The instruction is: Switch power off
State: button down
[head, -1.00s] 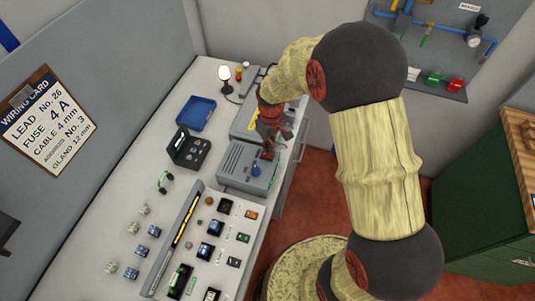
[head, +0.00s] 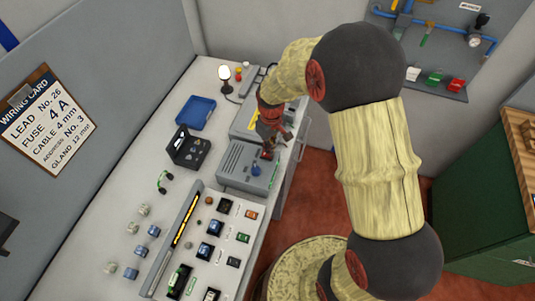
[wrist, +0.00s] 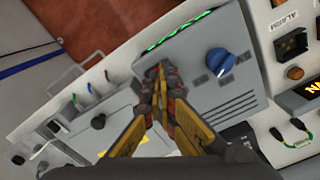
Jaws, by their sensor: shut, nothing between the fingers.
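A blue rotary knob (head: 256,169) sits on the top face of a grey vented box (head: 236,165) on the bench. In the wrist view the knob (wrist: 219,61) stands right of my gripper (wrist: 160,72), with a gap between them. The knob's markings are too small to read. My gripper (head: 267,152) is shut and empty, with its fingertips over the box, close to the knob. In the wrist view a green striped wire (wrist: 180,30) runs along the box's edge.
A lit lamp (head: 224,73) stands at the bench's back. A blue tray (head: 196,113) and an open black case (head: 188,148) lie left of the box. A panel of switches (head: 204,250) is in front. Red floor lies right of the bench.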

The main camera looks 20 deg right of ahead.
jog(key=shift+f+b, duration=0.35)
jog(key=shift+f, duration=0.25)
dwell(0.3)
jog(key=shift+r+p, duration=2.35)
jog(key=shift+r, duration=1.2)
jog(key=s+r+m+t+b, duration=0.2)
jog(key=s+r+b, duration=0.4)
jog(key=s, duration=0.5)
jog(key=s+r+m+t+b, duration=0.2)
jog(key=s+r+b, duration=0.5)
jog(key=s, duration=0.4)
jog(key=shift+r+m+t, duration=0.4)
jog(key=shift+r+t, duration=0.1)
jog(key=shift+t, duration=0.3)
